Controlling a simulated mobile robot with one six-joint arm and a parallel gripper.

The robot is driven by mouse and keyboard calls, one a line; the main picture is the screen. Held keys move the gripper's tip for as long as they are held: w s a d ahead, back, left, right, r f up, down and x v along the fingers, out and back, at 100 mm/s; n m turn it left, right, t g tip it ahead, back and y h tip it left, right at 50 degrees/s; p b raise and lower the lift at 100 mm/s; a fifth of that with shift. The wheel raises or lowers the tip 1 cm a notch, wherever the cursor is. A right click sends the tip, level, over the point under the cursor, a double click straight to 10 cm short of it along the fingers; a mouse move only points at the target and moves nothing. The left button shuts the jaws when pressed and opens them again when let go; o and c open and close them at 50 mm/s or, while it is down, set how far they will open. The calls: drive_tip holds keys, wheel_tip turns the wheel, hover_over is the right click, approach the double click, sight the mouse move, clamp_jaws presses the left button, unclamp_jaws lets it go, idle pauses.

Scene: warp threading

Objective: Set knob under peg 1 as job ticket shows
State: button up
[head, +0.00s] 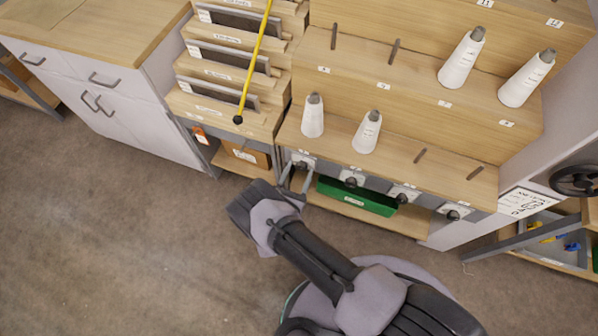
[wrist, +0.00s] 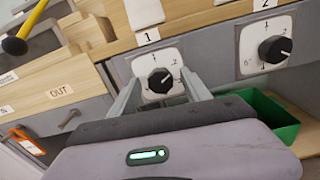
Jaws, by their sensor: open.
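The knob under peg 1 (wrist: 160,81) is black on a white dial plate, below a label reading 1. Its pale pointer mark appears to face up and right, near the 2 mark. In the head view the knob (head: 299,164) is at the left end of the rack's knob row. My gripper (wrist: 162,92) is open, with one finger on each side of this dial. Whether the fingers touch the knob is not clear. In the head view my gripper (head: 295,180) is in front of it. A white printed sheet (head: 522,203), possibly the job ticket, is at the right, too small to read.
The second knob (wrist: 274,49) is close on the right. A green bin (wrist: 265,118) sits below on a shelf. White thread cones (head: 367,132) stand on the stepped rack. A yellow rod (head: 257,60) with a black end extends over the slotted racks at left.

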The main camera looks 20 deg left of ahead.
drive_tip(key=shift+w, duration=0.15)
clamp_jaws()
drive_tip(key=shift+m, duration=0.3)
drive_tip(key=m+b, duration=0.1)
drive_tip(key=m, duration=0.4)
drive_tip(key=shift+d+f+m, duration=0.1)
drive_tip(key=shift+m, duration=0.3)
drive_tip(key=m, duration=1.1)
drive_tip(key=shift+d+f+m, duration=0.1)
drive_tip(key=shift+m, duration=0.2)
drive_tip(key=m, duration=0.5)
drive_tip(key=shift+m, duration=0.3)
